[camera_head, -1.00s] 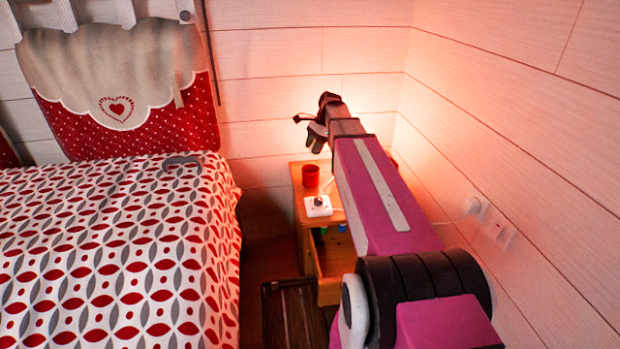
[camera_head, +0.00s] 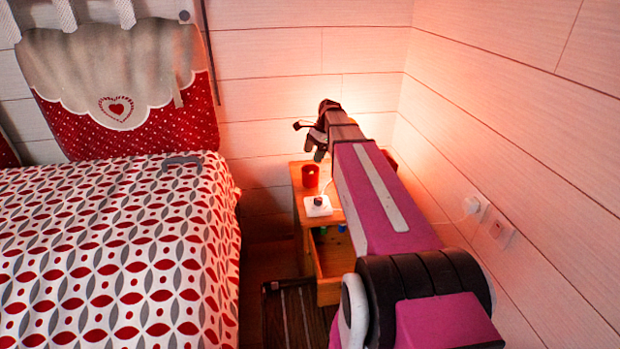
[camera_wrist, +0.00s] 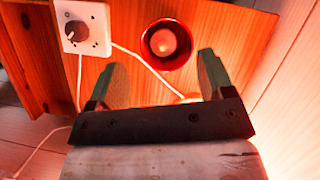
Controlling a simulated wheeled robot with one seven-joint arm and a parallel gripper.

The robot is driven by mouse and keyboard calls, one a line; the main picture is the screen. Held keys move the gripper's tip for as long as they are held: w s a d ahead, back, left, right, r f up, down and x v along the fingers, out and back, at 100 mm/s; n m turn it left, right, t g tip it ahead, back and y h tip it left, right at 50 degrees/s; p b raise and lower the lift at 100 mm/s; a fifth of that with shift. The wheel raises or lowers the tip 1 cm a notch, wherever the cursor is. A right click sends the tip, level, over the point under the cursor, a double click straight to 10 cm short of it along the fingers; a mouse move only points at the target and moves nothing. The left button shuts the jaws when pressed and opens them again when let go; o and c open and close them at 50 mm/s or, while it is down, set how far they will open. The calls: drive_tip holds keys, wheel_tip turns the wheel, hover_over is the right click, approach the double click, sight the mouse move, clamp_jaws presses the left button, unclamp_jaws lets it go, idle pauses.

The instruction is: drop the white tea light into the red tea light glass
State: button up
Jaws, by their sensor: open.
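The red tea light glass (camera_head: 310,182) stands upright on the wooden nightstand. In the wrist view, I look down into its red rim (camera_wrist: 148,58). A pale round disc, which looks like the white tea light (camera_wrist: 163,41), shows inside the glass, surrounded by the red wall. My gripper (camera_wrist: 162,62) is open, with its two fingers apart and nothing between them. The fingers appear on either side of the glass's lower edge in that view, not touching it. In the head view, my gripper (camera_head: 315,148) hangs above the nightstand, over the glass.
A white box with a dark knob (camera_head: 318,206) sits on the nightstand (camera_head: 299,208) beside the glass, with a white cable. The nightstand has an open front holding small coloured items. The bed (camera_head: 110,250) is at left, the plank wall (camera_head: 520,130) at right.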

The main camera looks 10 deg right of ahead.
drive_tip(key=v, duration=1)
drive_tip(key=shift+d+r, duration=0.15)
drive_tip(key=shift+r, duration=0.15)
